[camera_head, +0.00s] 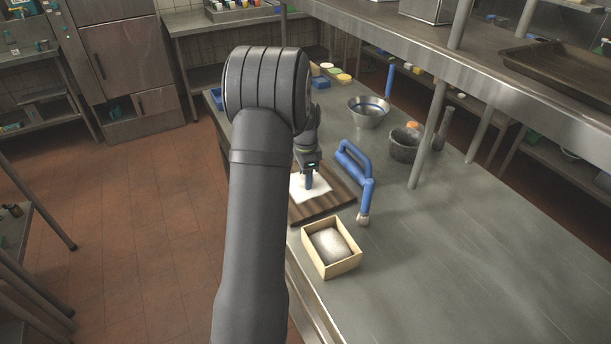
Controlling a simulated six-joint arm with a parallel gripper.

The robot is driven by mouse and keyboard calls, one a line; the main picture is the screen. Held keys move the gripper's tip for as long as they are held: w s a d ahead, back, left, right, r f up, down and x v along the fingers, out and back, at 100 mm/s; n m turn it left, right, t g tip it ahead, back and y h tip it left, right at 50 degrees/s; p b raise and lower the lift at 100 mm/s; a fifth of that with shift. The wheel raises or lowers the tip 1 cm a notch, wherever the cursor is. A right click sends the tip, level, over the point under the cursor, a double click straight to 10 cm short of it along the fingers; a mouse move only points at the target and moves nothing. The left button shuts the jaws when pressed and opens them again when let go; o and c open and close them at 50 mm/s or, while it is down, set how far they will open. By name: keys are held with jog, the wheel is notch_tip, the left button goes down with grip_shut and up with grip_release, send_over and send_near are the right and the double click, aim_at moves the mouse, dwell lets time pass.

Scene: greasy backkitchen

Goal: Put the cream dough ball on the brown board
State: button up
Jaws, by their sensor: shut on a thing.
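The brown board (338,203) lies on the steel counter, partly behind my arm. A white flat patch (322,187) shows on it. An open pale wooden box (350,266) stands in front of the board, with a pale rounded lump (331,245) inside. I cannot tell whether this lump is the cream dough ball. No other dough ball is clearly visible.
A steel shelf post (427,133) rises at the right. The front right of the counter is clear.

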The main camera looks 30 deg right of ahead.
jog(key=shift+f, duration=0.15)
jog(key=o, duration=0.9)
jog(key=shift+o, duration=0.2)
notch_tip(320, 180, up, 12)
jog(key=shift+r, duration=0.2)
